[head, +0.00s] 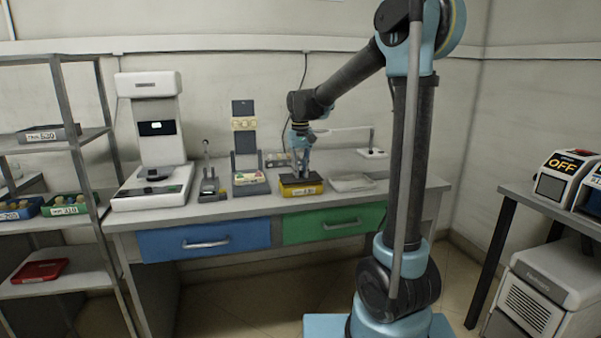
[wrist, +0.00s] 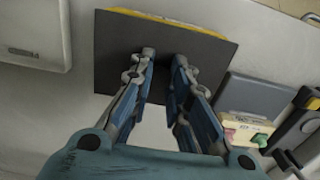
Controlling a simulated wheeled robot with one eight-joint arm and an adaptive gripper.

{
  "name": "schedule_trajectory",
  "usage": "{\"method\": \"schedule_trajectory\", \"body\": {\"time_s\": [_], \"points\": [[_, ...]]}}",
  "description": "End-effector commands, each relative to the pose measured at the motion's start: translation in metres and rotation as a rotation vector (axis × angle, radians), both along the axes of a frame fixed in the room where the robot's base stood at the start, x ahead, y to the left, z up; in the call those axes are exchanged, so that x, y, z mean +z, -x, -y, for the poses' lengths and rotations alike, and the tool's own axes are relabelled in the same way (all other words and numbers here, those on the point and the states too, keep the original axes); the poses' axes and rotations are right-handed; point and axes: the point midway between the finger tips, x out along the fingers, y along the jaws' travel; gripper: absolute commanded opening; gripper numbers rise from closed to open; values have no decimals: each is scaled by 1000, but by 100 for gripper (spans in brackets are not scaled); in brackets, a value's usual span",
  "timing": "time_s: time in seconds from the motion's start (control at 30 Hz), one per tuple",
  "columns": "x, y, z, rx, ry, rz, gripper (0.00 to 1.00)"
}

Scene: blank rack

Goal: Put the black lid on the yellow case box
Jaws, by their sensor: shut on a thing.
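The yellow case box (head: 302,190) stands on the workbench, with a label on its front. The black lid (head: 290,180) is at the top of the box in the head view. In the wrist view the lid (wrist: 205,77) is a flat dark square, and a strip of the yellow box (wrist: 170,18) shows past its far edge. My gripper (head: 301,174) points down and is shut on the lid near its middle; the fingers (wrist: 160,62) also show in the wrist view. I cannot tell whether the lid rests fully on the box.
On the workbench (head: 225,209), a grey tray (head: 350,183) lies right of the box. A stand with a small case (head: 250,180) and a black device (head: 210,188) are to its left, then a white machine (head: 155,150). A shelf rack (head: 60,145) stands at the far left.

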Motion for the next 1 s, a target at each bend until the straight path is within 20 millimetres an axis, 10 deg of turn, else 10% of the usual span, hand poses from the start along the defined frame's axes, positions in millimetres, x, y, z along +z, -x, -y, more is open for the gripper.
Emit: {"method": "schedule_trajectory", "body": {"time_s": [0.77, 0.9, 1.0], "points": [[-14, 0, 0, 0, 0, 0, 0], [-15, 0, 0, 0, 0, 0, 40], [-15, 0, 0, 0, 0, 0, 40]]}}
